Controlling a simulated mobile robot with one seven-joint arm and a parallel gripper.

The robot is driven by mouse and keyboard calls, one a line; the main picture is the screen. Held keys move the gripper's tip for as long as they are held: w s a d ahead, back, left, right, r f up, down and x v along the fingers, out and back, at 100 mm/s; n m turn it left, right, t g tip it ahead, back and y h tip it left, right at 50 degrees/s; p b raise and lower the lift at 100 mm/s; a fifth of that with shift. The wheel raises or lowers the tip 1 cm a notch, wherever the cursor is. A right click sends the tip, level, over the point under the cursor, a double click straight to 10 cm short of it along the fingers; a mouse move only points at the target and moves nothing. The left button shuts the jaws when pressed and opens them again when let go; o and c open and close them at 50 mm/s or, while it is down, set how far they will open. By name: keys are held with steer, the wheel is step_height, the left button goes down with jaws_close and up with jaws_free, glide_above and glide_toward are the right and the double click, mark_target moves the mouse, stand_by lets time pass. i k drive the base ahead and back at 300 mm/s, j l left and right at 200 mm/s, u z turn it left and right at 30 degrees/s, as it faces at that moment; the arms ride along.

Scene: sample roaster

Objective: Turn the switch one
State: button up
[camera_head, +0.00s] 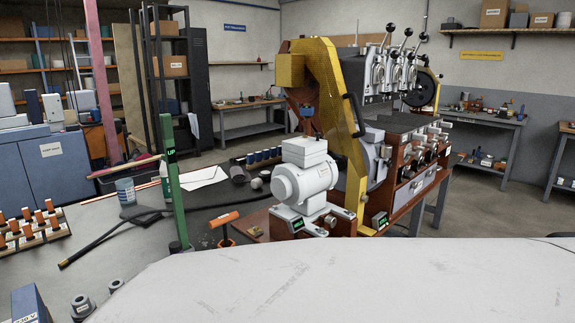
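The sample roaster (372,130) stands right of the middle, with a yellow guard (340,120) and a grey-white motor (303,185) at its near end. Several levers with black knobs (390,28) stand on its top. Small handles and fittings (415,160) line its right side. Two small units with green displays sit low on it, one below the motor (297,225) and one near the front corner (381,220). I cannot tell which part is switch one, nor its position. My gripper is not in view.
A grey bench with a green post (174,190) marked "UP", a blue cup (125,191), a black hose (105,237) and orange-topped parts (33,226) lies left. An orange-handled tool (224,222) stands near the roaster. A scratched white surface fills the bottom. Open floor (487,215) shows right.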

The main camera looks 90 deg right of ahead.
mark_target(408, 175)
steer(key=z, duration=3.35)
steer(key=i+l+z, duration=0.1)
steer(key=i, duration=0.25)
steer(key=i+l+z, duration=0.15)
steer(key=i+l, duration=0.15)
steer(key=i+l+z, duration=0.1)
steer(key=i, duration=0.35)
